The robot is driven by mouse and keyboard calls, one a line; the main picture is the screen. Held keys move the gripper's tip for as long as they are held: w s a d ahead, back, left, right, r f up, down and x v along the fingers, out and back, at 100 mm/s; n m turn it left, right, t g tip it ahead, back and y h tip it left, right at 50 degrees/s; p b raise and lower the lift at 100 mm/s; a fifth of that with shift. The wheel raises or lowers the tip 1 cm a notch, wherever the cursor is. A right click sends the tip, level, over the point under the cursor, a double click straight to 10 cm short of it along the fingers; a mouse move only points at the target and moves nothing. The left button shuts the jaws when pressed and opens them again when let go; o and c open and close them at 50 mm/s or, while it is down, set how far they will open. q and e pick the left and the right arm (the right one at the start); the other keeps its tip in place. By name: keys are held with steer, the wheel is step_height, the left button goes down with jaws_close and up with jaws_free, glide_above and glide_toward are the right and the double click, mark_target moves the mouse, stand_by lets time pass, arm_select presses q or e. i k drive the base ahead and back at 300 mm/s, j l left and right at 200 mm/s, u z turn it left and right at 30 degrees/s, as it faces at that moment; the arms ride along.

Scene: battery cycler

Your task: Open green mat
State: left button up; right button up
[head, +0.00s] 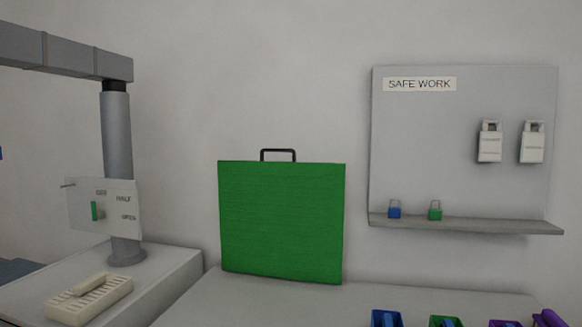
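The green mat (281,222) stands upright as a flat, nearly square panel at the back of the grey bench, close to the wall. A dark handle (278,154) sticks up from the middle of its top edge. Its front face is fully visible and nothing covers it. Neither of my grippers shows in the head view.
A grey board (465,130) marked SAFE WORK holds two white devices and a shelf with blue and green padlocks. Coloured bins (386,318) line the front right. A grey post (118,170) with a sign and a cream slotted block (88,298) stand left. Bench (260,304) before the mat is clear.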

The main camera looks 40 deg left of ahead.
mark_target(279, 219)
steer(key=u, duration=1.45)
